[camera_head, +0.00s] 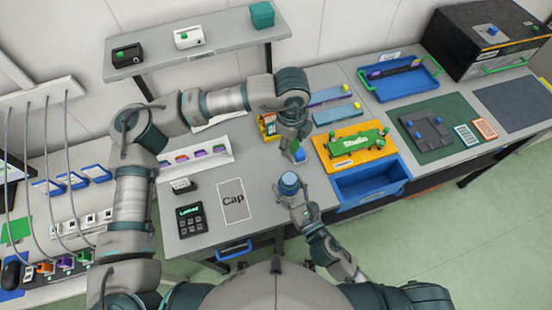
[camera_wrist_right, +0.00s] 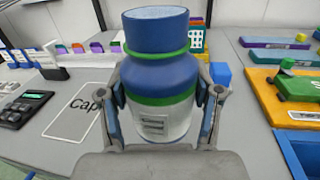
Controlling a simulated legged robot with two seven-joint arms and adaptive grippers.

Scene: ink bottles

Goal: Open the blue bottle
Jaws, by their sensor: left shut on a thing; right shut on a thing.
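The blue bottle (camera_wrist_right: 158,85) is upright, with green bands, a pale lower part with a label, and a wide blue top. It also shows in the head view (camera_head: 289,181), near the table's front edge. My right gripper (camera_wrist_right: 160,115) is shut around the bottle's lower body, a finger on each side; it also shows in the head view (camera_head: 292,195). My left gripper (camera_head: 295,146) is shut behind and above the bottle, apart from its top. A small blue piece (camera_head: 299,155) shows at its fingertips; its exact shape is unclear. The left gripper is not clearly visible in the wrist view.
At right are an orange tray (camera_head: 345,165) with a green part and an open blue bin (camera_head: 370,187). A blue block (camera_wrist_right: 220,73) shows behind the bottle.

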